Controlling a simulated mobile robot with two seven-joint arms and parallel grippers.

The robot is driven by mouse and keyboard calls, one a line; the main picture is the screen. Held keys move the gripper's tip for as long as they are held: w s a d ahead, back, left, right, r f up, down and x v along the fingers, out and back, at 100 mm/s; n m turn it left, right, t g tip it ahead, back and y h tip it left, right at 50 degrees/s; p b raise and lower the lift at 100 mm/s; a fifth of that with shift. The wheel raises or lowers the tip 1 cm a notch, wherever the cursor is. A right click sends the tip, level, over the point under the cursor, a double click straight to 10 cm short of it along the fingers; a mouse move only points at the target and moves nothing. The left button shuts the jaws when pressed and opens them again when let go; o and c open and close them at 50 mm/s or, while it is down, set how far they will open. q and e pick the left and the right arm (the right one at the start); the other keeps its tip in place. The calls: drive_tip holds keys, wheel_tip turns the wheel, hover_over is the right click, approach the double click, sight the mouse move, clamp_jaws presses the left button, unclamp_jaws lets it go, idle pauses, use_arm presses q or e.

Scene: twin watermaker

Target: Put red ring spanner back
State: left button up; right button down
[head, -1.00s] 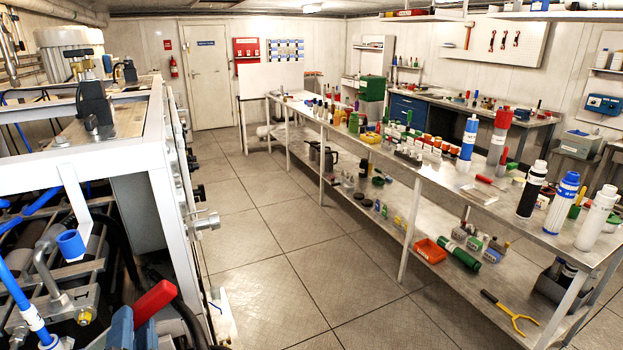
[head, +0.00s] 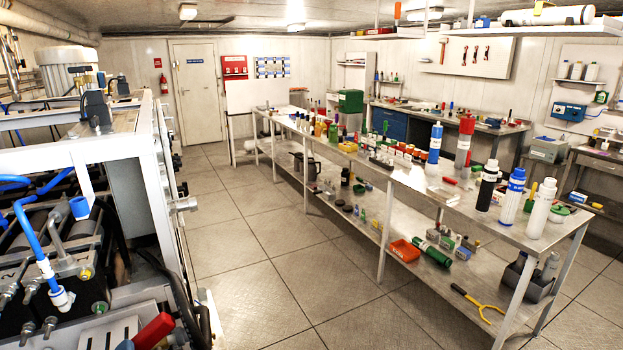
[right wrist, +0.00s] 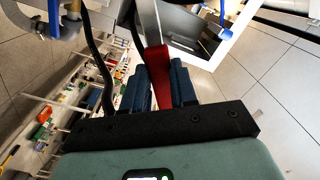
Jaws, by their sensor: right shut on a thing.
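The red ring spanner (head: 152,332) shows as a thick red bar at the bottom edge of the head view, beside the white-framed machine. In the right wrist view the red bar (right wrist: 160,48) stands between the blue fingers of my right gripper (right wrist: 160,70), which is shut on it. Its ring end cannot be made out. In the head view my right gripper is almost wholly cut off by the bottom edge. My left gripper is in neither view.
The white-framed machine (head: 148,150) with hoses and fittings fills the left. A long metal bench (head: 455,212) crowded with bottles stands right. A white board with red-handled tools (head: 440,68) hangs at the back wall. The tiled floor (head: 265,265) between is clear.

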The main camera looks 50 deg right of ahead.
drive_tip(key=w+d+f+n+y, duration=0.1)
drive_tip(key=w+d+f, duration=0.1)
drive_tip(key=f, duration=1)
drive_tip(key=w+d+f+n+y, duration=0.1)
drive_tip(key=d+f, duration=0.4)
drive_tip(key=f, duration=0.6)
drive_tip(key=w+d+f+n+y, duration=0.1)
drive_tip(key=w+d+f+y, duration=0.2)
drive_tip(key=f, duration=0.9)
drive_tip(key=shift+w+d+f, duration=0.35)
drive_tip(key=shift+w, duration=0.45)
